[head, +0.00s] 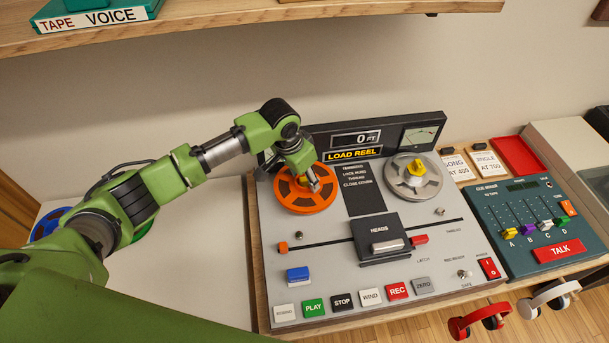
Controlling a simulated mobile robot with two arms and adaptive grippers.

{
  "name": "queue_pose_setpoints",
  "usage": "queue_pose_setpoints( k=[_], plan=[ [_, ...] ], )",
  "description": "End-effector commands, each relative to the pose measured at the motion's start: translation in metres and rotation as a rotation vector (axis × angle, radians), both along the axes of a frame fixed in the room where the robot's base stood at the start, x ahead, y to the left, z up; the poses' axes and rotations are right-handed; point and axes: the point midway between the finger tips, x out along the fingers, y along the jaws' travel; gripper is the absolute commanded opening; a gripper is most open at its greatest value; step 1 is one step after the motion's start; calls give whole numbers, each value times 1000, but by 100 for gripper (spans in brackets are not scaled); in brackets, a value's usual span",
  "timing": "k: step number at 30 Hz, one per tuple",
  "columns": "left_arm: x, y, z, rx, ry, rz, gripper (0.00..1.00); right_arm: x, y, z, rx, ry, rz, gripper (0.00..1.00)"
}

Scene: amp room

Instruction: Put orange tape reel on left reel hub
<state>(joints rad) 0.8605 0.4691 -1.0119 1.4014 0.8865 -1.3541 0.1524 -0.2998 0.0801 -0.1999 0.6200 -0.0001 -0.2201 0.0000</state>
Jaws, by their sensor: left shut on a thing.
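The orange tape reel (306,199) is at the upper left of the tape machine (335,270), over the place of the left hub. My left gripper (312,184) reaches down over the reel's middle and is shut on it. The left reel hub is hidden under the reel and gripper, so I cannot tell whether the reel is seated or just above it. A grey reel with a yellow knob (416,168) sits on the right side of the machine. The display reads LOAD REEL (353,154). My right gripper is not in view.
The heads block (378,236) and a row of buttons (342,301) stand in front of the reels. A cue mixer (510,220) is to the right. Headphones (478,320) hang at the front edge. A shelf (240,18) runs overhead. Blue and green reels lie at the left behind my arm.

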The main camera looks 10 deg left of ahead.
Motion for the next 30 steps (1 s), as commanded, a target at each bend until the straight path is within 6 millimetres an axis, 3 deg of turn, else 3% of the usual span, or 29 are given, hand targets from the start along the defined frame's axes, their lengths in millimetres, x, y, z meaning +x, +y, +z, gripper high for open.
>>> queue_pose_setpoints(
  k=[30],
  plan=[
    [0,-1,-20,-2,-1,1,10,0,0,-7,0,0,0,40]
  ],
)
